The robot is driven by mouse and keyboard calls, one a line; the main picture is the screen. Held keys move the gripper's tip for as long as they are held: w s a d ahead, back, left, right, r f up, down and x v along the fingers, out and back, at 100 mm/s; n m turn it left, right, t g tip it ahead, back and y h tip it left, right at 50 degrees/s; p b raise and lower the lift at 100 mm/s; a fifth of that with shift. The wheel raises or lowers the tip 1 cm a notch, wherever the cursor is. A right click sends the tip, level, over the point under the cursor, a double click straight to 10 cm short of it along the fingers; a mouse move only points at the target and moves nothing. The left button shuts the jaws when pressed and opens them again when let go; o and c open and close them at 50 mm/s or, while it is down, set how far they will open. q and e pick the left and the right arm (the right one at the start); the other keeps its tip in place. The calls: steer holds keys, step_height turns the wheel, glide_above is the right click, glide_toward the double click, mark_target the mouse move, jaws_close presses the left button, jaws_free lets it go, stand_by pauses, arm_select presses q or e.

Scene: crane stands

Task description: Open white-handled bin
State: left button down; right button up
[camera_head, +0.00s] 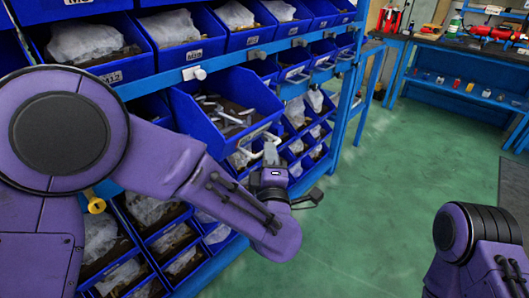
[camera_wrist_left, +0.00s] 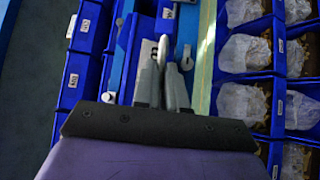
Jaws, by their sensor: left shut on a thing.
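A blue bin (camera_head: 194,118) with loose metal parts inside juts out of the blue shelf rack, well past the bins around it. Its white handle (camera_head: 256,151) is on its front. My left gripper (camera_head: 271,152) is at this handle, shut on it. In the left wrist view the two fingers (camera_wrist_left: 164,75) are close together, with the pale handle (camera_wrist_left: 162,50) between them. The fingers hide part of the handle. Of my right arm only a purple link shows at the lower right of the head view; its gripper is out of view.
Several blue bins with plastic bags (camera_head: 85,43) fill the rack above and below. A grey handle (camera_head: 256,55) and a white one (camera_head: 194,73) stick out along the row. A blue workbench (camera_head: 465,95) stands at the back right. The green floor (camera_head: 365,220) is clear.

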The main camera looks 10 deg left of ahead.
arm_select(q)
steer(key=c, duration=1.5)
jaws_free()
steer(key=shift+s, duration=0.1)
steer(key=v, duration=1)
steer(key=shift+s+d+b, duration=0.1)
steer(key=shift+s+b, duration=0.1)
steer(key=shift+b, duration=0.2)
steer(key=shift+d+f, duration=0.1)
